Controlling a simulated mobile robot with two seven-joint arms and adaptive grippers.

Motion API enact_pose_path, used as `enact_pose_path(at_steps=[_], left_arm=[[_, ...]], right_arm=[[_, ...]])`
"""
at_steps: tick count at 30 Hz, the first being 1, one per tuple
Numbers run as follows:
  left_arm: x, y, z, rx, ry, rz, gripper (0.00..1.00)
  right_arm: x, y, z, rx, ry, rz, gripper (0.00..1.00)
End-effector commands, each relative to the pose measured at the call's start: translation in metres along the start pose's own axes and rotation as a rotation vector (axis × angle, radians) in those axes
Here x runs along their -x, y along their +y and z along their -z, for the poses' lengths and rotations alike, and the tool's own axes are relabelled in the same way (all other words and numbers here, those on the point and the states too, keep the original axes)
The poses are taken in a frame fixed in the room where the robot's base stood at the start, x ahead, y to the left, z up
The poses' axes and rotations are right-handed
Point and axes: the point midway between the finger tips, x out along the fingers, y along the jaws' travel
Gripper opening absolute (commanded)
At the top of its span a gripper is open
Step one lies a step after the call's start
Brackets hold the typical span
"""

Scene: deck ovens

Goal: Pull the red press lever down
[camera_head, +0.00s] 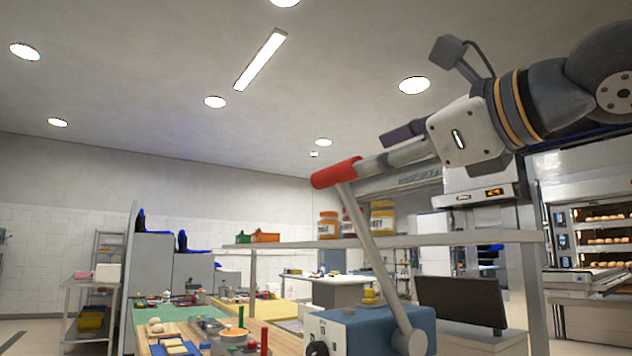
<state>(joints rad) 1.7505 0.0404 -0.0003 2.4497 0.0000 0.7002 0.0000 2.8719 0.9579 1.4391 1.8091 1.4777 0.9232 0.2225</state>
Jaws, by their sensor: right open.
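The red press lever has a red grip (335,173) at the top of a grey rod (373,250). The rod rises from the right side of a blue press body (385,330) at the bottom of the head view and leans up to the left. The lever stands raised. My right gripper (382,160) comes in from the upper right, with its open fingers pointing left at the red grip. The fingertips are close to the grip's right end; I cannot tell whether they touch it. My left gripper is not in view.
A shelf (460,239) with jars (382,217) and a dark monitor (461,302) stand behind the lever. A workbench with several small items lies at the lower left. Deck ovens (600,240) with bread are at the far right. The space left of the grip is clear.

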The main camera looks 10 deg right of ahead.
Motion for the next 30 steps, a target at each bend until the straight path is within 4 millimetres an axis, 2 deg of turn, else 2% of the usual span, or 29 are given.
enact_pose_path(at_steps=[9, 12, 18, 25, 30], left_arm=[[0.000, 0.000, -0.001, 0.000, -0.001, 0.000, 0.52], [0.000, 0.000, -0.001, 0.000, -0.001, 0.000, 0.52], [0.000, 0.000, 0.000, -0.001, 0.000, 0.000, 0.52], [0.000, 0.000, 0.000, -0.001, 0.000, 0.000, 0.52], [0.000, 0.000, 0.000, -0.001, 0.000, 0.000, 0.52]], right_arm=[[-0.078, 0.002, 0.002, 0.002, 0.006, -0.003, 0.45], [-0.097, 0.002, 0.002, 0.003, 0.005, -0.002, 0.45], [-0.114, 0.001, 0.001, 0.004, 0.002, -0.001, 0.45], [-0.115, 0.001, 0.001, 0.004, 0.002, -0.001, 0.45], [-0.115, 0.001, 0.001, 0.004, 0.002, 0.000, 0.06]])
